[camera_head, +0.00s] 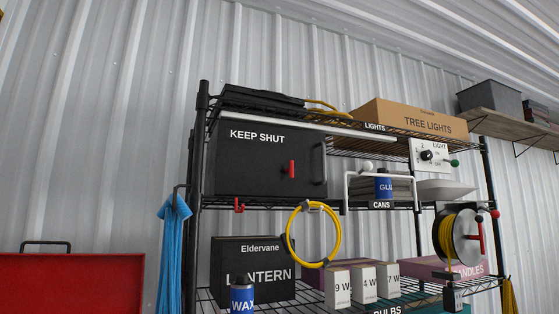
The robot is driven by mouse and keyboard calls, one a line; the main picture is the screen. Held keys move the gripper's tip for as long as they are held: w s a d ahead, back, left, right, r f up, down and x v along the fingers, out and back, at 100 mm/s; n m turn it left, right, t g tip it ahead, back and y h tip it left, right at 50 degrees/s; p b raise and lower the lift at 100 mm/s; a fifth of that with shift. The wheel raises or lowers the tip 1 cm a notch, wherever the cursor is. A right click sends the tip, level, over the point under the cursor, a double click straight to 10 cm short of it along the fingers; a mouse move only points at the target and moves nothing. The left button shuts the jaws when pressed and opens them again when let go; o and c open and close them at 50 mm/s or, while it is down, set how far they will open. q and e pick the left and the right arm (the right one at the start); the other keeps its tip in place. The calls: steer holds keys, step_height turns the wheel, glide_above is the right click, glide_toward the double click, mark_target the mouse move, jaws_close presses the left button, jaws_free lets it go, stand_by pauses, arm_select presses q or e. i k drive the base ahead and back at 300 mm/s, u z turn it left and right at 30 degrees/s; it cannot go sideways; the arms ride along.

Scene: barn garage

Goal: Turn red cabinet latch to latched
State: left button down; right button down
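A black cabinet (250,172) marked "KEEP SHUT" stands on the upper part of the black wire rack. The red latch (291,169) is a short bar on the right part of its front face, and it points roughly upright. The cabinet's front looks closed. A dark curved handle (324,165) is at the front's right edge. Neither of my grippers is in view.
A red hook (239,205) hangs under the cabinet's shelf. A yellow cable coil (314,235) hangs below to the right. A white bracket (346,190) stands right of the cabinet. A blue cloth (172,250) hangs left. A red chest (70,283) is lower left.

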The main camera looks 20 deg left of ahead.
mark_target(291, 170)
steer(key=u, duration=0.5)
steer(key=k, duration=0.6)
steer(key=u, duration=0.6)
steer(key=i, duration=1.05)
steer(key=z, duration=0.8)
